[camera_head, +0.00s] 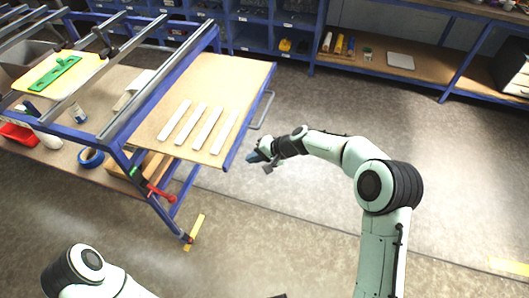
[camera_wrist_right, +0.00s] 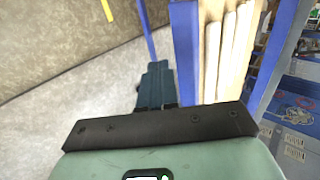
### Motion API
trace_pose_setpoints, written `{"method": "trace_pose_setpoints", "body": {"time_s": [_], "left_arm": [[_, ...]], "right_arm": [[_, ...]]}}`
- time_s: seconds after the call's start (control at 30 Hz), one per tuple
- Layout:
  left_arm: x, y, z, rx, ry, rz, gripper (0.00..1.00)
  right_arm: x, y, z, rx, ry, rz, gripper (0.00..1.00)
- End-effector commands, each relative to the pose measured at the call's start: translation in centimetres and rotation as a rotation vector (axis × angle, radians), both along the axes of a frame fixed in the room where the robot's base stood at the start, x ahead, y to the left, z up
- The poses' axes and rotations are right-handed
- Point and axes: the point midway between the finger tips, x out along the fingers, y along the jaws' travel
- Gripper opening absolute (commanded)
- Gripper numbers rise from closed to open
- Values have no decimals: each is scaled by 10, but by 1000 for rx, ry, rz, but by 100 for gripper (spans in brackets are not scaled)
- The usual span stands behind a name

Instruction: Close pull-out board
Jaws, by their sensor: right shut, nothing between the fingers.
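The pull-out board (camera_head: 225,82) is a light wooden panel with a blue edge, extending to the right from a blue-framed workbench. Several white strips lie on it near its front. A metal handle (camera_head: 264,110) sticks out from its right edge. My right gripper (camera_head: 254,157) is shut and empty, just off the board's right edge near the front corner. In the right wrist view the closed blue fingers (camera_wrist_right: 155,85) are beside the blue edge (camera_wrist_right: 187,50); contact cannot be told. My left gripper is not in view; only part of my left arm shows at the lower left.
The workbench has metal rails (camera_head: 120,67) on top and a lower shelf with a blue tape roll (camera_head: 91,158) and a red bin (camera_head: 18,134). A red clamp (camera_head: 160,194) hangs at its front leg. Blue shelving stands behind. The floor right of the board is open.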

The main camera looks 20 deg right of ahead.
Motion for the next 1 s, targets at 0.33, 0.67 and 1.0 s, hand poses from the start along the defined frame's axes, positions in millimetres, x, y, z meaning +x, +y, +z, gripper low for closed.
{"method": "trace_pose_setpoints", "body": {"time_s": [0.33, 0.67, 1.0], "left_arm": [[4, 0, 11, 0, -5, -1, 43], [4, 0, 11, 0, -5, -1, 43], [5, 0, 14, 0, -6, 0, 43]], "right_arm": [[23, 35, -4, -1, -1, 1, 0], [25, 37, -4, -1, 1, 0, 0], [29, 44, -4, 0, -1, 1, 0]]}}
